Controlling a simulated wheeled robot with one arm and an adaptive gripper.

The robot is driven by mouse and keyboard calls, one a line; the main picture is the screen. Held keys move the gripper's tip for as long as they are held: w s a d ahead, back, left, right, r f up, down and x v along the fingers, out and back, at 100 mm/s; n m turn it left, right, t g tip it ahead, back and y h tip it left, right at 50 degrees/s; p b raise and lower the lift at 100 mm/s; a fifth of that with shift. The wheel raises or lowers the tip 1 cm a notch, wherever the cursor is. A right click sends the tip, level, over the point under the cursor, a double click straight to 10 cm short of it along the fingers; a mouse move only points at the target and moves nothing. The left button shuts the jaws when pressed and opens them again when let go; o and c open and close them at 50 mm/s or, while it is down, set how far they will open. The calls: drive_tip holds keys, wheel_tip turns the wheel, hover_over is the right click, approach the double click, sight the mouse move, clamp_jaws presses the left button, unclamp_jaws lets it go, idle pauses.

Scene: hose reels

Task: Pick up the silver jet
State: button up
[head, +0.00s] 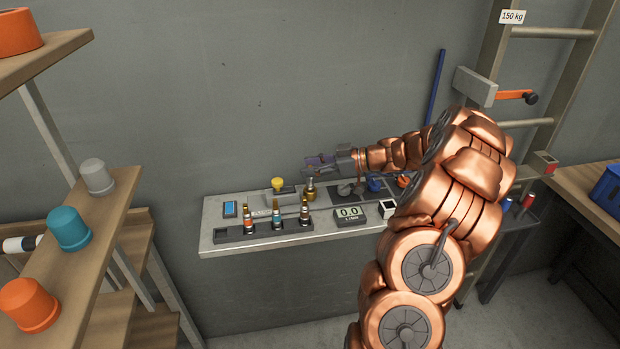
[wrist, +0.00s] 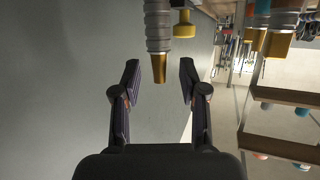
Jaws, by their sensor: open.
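A jet with a grey, silvery ribbed body (wrist: 158,30) and brass tip shows in the wrist view, which is upside down. It lies ahead of my gripper (wrist: 160,80), its tip in line with the gap between the fingers, not gripped. In the head view it seems to be the single jet (head: 310,191) standing on the bench behind the rack, where it looks more brassy. Whether this is the silver jet is not certain.
Several banded jets stand in a dark rack (head: 262,233) along the bench's front. A yellow knob (head: 277,184) is left of the single jet. Shelves (head: 95,215) are left, a ladder (head: 553,33) right.

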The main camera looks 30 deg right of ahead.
drive_tip(key=shift+w+a+f, duration=0.15)
drive_tip(key=shift+w+a, duration=0.05)
clamp_jaws()
idle(0.3)
